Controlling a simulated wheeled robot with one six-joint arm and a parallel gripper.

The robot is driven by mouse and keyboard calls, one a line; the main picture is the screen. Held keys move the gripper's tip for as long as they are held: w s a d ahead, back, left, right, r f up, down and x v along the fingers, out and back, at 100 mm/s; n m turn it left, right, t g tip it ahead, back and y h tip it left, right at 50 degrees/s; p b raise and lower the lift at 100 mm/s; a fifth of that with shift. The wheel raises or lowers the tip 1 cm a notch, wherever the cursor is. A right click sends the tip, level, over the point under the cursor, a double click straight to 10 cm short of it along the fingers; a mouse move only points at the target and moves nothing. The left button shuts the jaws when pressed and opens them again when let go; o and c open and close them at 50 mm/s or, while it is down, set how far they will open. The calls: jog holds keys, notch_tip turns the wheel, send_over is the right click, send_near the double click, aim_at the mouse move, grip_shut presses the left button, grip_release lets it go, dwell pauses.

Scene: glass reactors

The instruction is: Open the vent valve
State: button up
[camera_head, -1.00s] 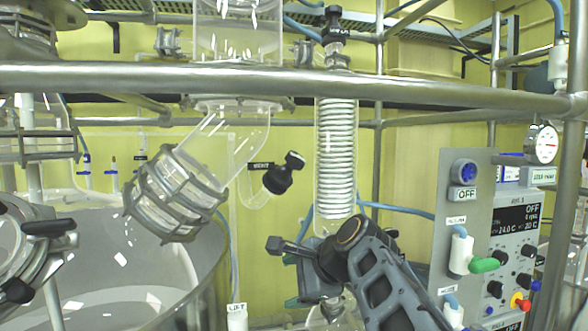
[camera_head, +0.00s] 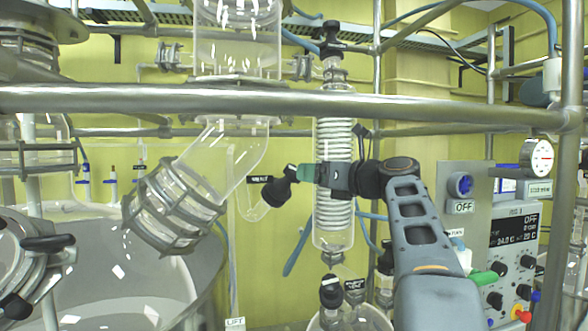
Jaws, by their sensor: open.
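The vent valve (camera_head: 273,193) is a black knob on a thin glass side tube, beside a small black label that reads roughly "VENT". It sits just right of the angled glass elbow. My forearm passes in front of the coiled glass condenser (camera_head: 333,222).
A thick steel rail (camera_head: 300,102) crosses above the arm. The clamped glass joint (camera_head: 172,205) hangs at left over a large vessel. Another black knob (camera_head: 331,292) stands below the condenser. A grey control panel (camera_head: 463,212) is at right.

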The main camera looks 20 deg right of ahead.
aim_at(294, 172)
jog(key=shift+p+x, duration=0.8)
jog(key=shift+x, duration=2.65)
jog(key=shift+c, duration=0.2)
jog(key=c, duration=0.9)
